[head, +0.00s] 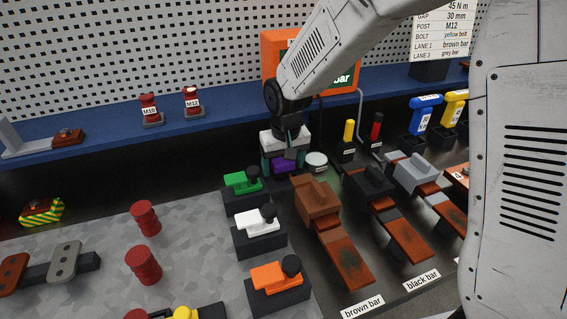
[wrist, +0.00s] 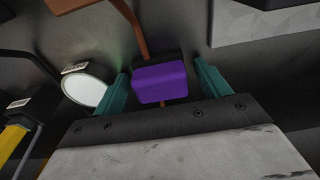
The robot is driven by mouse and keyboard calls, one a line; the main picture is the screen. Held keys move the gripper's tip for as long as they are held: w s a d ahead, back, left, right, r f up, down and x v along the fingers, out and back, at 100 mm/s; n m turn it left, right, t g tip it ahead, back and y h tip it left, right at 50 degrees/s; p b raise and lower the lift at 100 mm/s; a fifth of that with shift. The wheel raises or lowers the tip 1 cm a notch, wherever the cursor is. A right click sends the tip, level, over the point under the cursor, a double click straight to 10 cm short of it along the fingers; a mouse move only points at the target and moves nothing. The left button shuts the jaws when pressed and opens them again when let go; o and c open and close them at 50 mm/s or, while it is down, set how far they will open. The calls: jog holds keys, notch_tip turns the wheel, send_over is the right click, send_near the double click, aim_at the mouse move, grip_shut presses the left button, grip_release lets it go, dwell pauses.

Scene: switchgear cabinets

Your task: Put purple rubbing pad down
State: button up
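The purple rubbing pad (head: 284,166) is low behind the brown bar row in the head view, under my gripper (head: 283,160). In the wrist view the purple pad (wrist: 160,83) lies between the two teal fingers of my gripper (wrist: 160,76), with a dark part along its far side. A narrow gap shows between each finger and the pad, so my gripper looks open around it. What the pad rests on is mostly hidden.
Green (head: 242,182), white (head: 257,219) and orange (head: 277,276) pads stand on dark blocks in front. A round white disc (head: 316,160) is close on the right of my gripper. Brown (head: 319,199) and black bar assemblies are to the right; a blue shelf (head: 225,117) is behind.

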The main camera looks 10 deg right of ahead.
aim_at(286, 164)
notch_tip(286, 164, up, 12)
jog(key=s, duration=0.1)
jog(key=s+d+r+m, duration=0.1)
jog(key=s+d+r, duration=0.2)
jog(key=s+d, duration=0.4)
jog(key=s+d+r, duration=0.4)
jog(key=s+d, duration=0.1)
jog(key=s, duration=0.3)
jog(key=s+d+f, duration=0.1)
jog(key=s+d, duration=0.2)
jog(key=s, duration=0.4)
jog(key=s+d+f+m, duration=0.1)
jog(key=s+d, duration=0.1)
jog(key=s, duration=0.5)
jog(key=shift+s+d+f, duration=0.15)
jog(key=shift+s+d, duration=0.1)
jog(key=shift+d, duration=0.15)
jog(key=shift+o, duration=0.4)
jog(key=shift+w, duration=0.1)
